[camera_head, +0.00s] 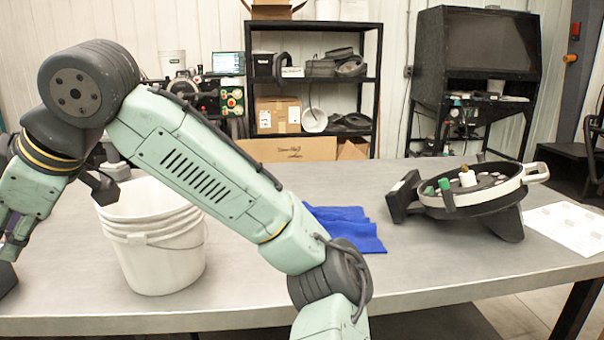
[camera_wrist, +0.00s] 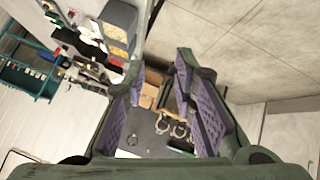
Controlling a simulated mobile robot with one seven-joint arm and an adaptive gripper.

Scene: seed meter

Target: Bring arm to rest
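My arm is raised and bent over the table (camera_head: 260,290), crossing the head view from lower middle to upper left. My gripper (camera_wrist: 160,65) hangs at the far left of the head view, partly cut off by the frame edge. In the wrist view its two purple-padded fingers stand apart with nothing held between them. The seed meter (camera_head: 480,195), a round black and white unit with a green knob, sits on the right of the table, far from my gripper.
A white bucket (camera_head: 160,250) stands on the table beneath my forearm, right of my gripper. A blue cloth (camera_head: 345,228) lies mid-table, partly behind my arm. White paper (camera_head: 570,228) lies at the right. A black shelf (camera_head: 375,90) and cabinet (camera_head: 480,50) stand behind.

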